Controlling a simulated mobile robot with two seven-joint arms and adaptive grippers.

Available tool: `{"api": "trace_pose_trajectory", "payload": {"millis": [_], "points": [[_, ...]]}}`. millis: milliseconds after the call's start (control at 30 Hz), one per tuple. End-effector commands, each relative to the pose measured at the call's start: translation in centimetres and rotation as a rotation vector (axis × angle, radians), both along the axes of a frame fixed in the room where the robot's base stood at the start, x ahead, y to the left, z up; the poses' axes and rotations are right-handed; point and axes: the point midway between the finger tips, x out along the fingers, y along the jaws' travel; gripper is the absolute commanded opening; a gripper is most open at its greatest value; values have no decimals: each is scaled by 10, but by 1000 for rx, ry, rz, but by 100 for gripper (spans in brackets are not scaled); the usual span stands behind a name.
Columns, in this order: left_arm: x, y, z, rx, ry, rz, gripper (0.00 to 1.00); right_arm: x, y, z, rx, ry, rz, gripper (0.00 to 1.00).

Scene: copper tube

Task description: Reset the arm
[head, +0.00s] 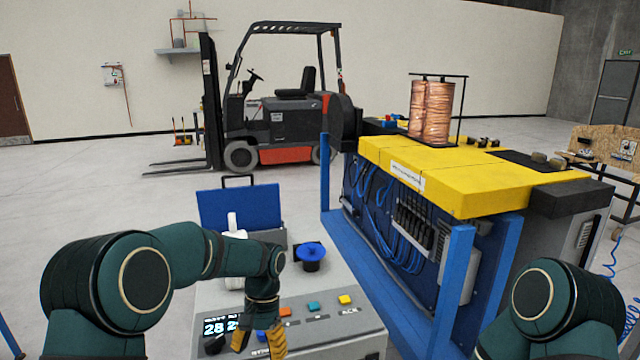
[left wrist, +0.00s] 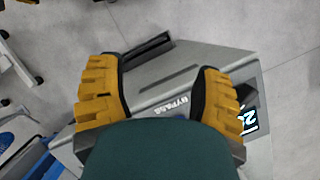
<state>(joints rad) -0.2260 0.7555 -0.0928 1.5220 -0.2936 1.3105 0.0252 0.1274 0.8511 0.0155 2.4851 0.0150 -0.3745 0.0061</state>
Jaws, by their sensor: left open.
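My left arm reaches in from the left, and its green and yellow left gripper (head: 258,342) points down over the front of a grey control panel (head: 330,320). In the left wrist view the left gripper's two yellow fingers (left wrist: 160,95) are spread wide with nothing between them. Behind them lie the panel's grey edge with "BYPASS" lettering (left wrist: 172,103) and a lit display (left wrist: 250,120). I cannot tell whether the fingers touch the panel. Only a rounded green part of my right arm shows at the lower right; its gripper is out of view.
A yellow-topped machine (head: 465,181) with copper coils (head: 432,112) stands right. A forklift (head: 285,112) stands behind on open floor.

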Motion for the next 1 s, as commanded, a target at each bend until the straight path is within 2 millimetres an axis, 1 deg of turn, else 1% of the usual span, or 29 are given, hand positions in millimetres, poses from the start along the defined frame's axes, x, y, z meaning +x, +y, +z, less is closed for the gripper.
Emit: {"api": "trace_pose_trajectory", "payload": {"millis": [33, 167, 200, 267, 300, 400, 500, 600, 700, 833, 900, 1000], "points": [[-5, -1, -19, -25, -6, 8, 66, 0, 0, -1, 0, -1, 0, 47], [-18, -8, -63, -99, -49, 40, 66, 0, 0, -3, 0, 0, 1, 47], [-24, -11, -76, -124, -63, 53, 66, 0, 0, -4, 0, 0, 1, 47], [-33, -15, -97, -162, -85, 78, 66, 0, 0, -4, 1, 0, 1, 47], [-41, -17, -112, -188, -103, 97, 66, 0, 0, -5, 1, 1, 2, 47], [-63, -24, -146, -251, -151, 161, 66, -1, 0, -6, 1, 3, 3, 47], [-87, -29, -174, -303, -206, 233, 66, -2, 0, -8, 1, 4, 4, 47], [-112, -32, -196, -340, -263, 313, 66, -2, 1, -10, 1, 5, 5, 47], [-137, -32, -210, -361, -320, 392, 66, -3, 1, -11, 1, 6, 6, 47], [-163, -29, -218, -369, -385, 474, 66, -3, 1, -13, 2, 8, 7, 47], [-172, -27, -220, -367, -413, 505, 66, -3, 1, -13, 2, 8, 7, 47], [-180, -25, -221, -365, -437, 529, 66, -4, 1, -13, 2, 9, 8, 47]]}}
